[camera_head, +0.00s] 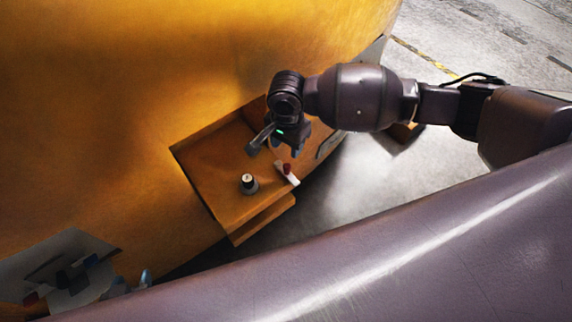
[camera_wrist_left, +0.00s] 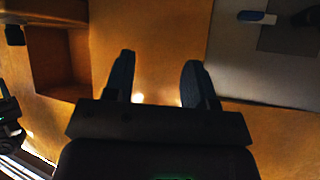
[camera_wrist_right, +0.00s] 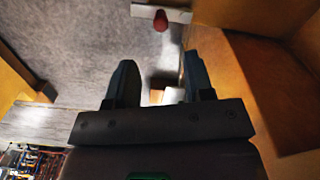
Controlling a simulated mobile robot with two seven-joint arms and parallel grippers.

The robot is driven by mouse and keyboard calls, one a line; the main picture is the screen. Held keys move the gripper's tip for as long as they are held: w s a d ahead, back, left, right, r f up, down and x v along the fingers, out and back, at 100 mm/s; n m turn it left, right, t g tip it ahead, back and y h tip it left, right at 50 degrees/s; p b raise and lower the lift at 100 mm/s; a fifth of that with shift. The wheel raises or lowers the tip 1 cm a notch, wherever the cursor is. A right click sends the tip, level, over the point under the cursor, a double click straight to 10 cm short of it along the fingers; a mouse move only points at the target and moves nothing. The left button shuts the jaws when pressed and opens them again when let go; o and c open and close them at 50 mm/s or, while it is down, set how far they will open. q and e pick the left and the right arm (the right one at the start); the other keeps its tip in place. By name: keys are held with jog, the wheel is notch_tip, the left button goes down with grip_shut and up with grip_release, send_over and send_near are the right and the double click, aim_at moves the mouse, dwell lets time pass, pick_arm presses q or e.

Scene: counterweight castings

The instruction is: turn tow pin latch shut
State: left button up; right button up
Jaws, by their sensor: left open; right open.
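A white bar with a red knob (camera_head: 287,170), which looks like the latch, sits at the right edge of an orange recess. It also shows as a white bar (camera_wrist_right: 163,12) with a red knob (camera_wrist_right: 160,21) at the top of the right wrist view, ahead of the fingers. A short dark round pin with a pale top (camera_head: 248,183) stands left of it. My right gripper (camera_head: 277,146) is open and empty, just above and behind the bar, apart from it. My left gripper (camera_wrist_left: 160,70) is open and empty over an orange surface; my own arm mostly hides it in the head view.
The orange casting (camera_head: 120,100) fills the left and surrounds the recess. A grey plate (camera_head: 65,243) with dark, blue and red parts lies lower left. A grey plate (camera_wrist_left: 235,75) with a blue-white piece (camera_wrist_left: 257,17) shows in the left wrist view. Grey floor (camera_head: 375,185) is open at right.

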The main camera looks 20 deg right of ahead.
aim_at(287, 166)
notch_tip(287, 166, down, 9)
jog(key=shift+f+b, duration=0.1)
jog(key=shift+b, duration=1)
jog(key=shift+f, duration=0.65)
grip_shut()
